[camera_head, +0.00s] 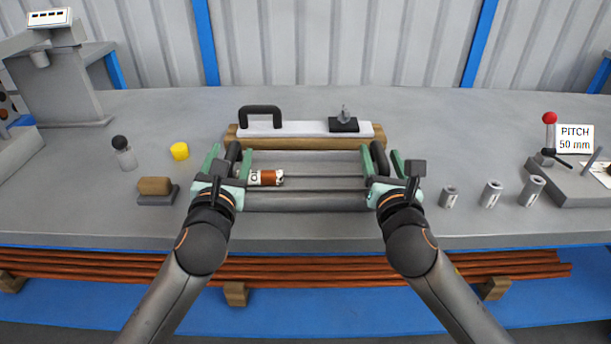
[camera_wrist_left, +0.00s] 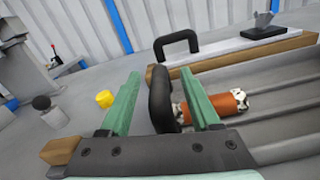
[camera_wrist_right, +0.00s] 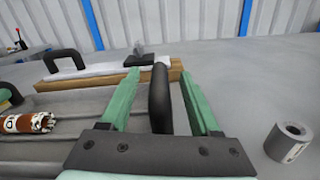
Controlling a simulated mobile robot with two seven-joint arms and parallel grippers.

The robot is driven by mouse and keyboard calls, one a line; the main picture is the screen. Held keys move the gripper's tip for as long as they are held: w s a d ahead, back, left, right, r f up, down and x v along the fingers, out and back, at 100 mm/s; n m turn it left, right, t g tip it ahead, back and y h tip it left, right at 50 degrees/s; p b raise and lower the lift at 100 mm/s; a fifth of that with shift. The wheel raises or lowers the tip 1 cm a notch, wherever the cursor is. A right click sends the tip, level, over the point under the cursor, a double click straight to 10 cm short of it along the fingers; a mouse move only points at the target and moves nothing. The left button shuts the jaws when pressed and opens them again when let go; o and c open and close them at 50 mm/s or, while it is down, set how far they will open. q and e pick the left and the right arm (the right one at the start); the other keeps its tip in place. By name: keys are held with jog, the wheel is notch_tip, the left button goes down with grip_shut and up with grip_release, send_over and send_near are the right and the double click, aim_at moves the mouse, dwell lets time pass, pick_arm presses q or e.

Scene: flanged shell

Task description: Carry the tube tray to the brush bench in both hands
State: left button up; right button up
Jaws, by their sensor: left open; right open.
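The grey tube tray (camera_head: 310,200) lies on the grey bench, with a copper tube (camera_head: 267,178) in white-and-black end wraps resting in its left part. Black handles stand at its two ends. My left gripper (camera_head: 226,165) is open, its green fingers on either side of the left handle (camera_wrist_left: 161,98). My right gripper (camera_head: 382,163) is open, its green fingers on either side of the right handle (camera_wrist_right: 160,98). Neither gripper is closed on its handle. I cannot tell which bench is the brush bench.
Behind the tray lies a wooden block with a white board (camera_head: 300,129), a black handle and a clamp. A yellow piece (camera_head: 180,151) and a wooden-topped block (camera_head: 156,187) stand left. Several metal sleeves (camera_head: 491,193) and a lever fixture with a "PITCH 50 mm" sign (camera_head: 574,138) stand right.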

pick_arm(q)
jog(key=shift+w, duration=0.45)
pick_arm(e)
jog(key=shift+w, duration=0.45)
pick_arm(q)
grip_shut()
pick_arm(e)
grip_shut()
dwell(0.5)
pick_arm(q)
jog(key=shift+r, duration=0.25)
pick_arm(e)
jog(key=shift+r, duration=0.3)
